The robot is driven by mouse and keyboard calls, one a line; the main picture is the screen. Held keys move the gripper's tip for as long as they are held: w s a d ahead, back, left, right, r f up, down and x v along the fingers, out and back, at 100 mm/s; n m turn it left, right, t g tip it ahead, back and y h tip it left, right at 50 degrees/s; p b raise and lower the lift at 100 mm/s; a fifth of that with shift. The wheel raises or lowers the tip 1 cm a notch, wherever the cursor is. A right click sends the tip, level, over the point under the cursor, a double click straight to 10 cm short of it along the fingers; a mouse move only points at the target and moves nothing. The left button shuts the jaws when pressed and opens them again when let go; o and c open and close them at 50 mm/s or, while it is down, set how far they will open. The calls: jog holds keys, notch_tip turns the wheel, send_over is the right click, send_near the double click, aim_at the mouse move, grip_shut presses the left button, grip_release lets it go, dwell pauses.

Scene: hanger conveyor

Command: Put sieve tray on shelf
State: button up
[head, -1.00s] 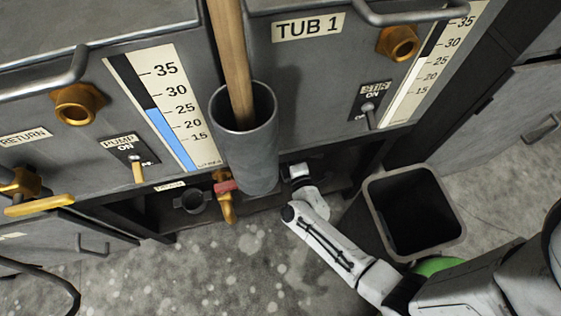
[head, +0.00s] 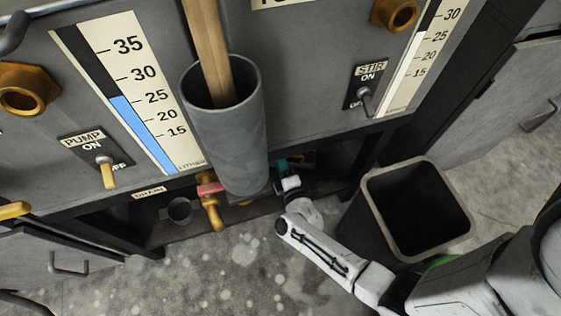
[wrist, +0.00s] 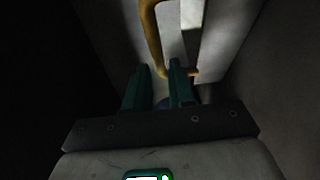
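My gripper (head: 283,164) is reaching into the dark space under the tub in the head view, with its teal end partly hidden. In the wrist view my gripper (wrist: 158,72) shows two teal fingers with a gap between them. A bent yellow handle (wrist: 152,32) is just ahead of the fingertips, and its lower end passes behind the right finger. I cannot tell whether it touches that finger or belongs to the sieve tray. No sieve tray or shelf can be made out clearly.
A grey tube (head: 228,135) holding a wooden pole (head: 207,45) hangs on the tub front, close to my arm. A yellow drain tap (head: 212,208) is left of the gripper. An open dark bin (head: 372,215) stands right of it. Speckled floor lies clear in front.

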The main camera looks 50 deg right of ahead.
jog(key=shift+o, duration=1.1)
jog(key=p+v, duration=0.4)
jog(key=v, duration=0.8)
jog(key=shift+a, duration=0.1)
